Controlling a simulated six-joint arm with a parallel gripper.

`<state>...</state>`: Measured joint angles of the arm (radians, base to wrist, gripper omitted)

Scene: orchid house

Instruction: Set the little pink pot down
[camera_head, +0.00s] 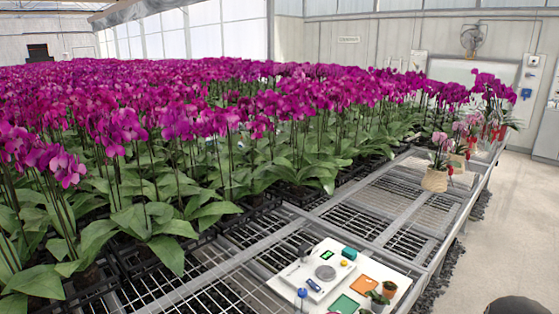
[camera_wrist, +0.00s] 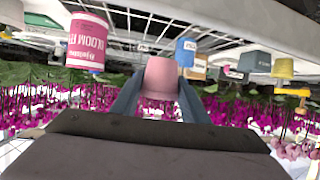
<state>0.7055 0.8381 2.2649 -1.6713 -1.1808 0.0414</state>
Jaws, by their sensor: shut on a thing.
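In the wrist view my gripper (camera_wrist: 160,88) is shut on the little pink pot (camera_wrist: 161,74). The pot sits between the two grey fingers, and its lower part is partly hidden by them. The wrist picture looks upside down, so I cannot tell how far the pot is from any surface. I cannot make out the pink pot or my gripper in the head view. There, a white board (camera_head: 281,284) lies on the bench with an orange mat (camera_head: 363,285) and a green mat (camera_head: 344,304) on it.
The board also bears a small scale (camera_head: 325,272), a teal block (camera_head: 349,253) and a terracotta pot (camera_head: 389,287). A pink-labelled tub (camera_wrist: 87,42), a blue container (camera_wrist: 186,50) and a yellow pot (camera_wrist: 283,67) show around my gripper. Dense orchids (camera_head: 190,120) fill the bench behind.

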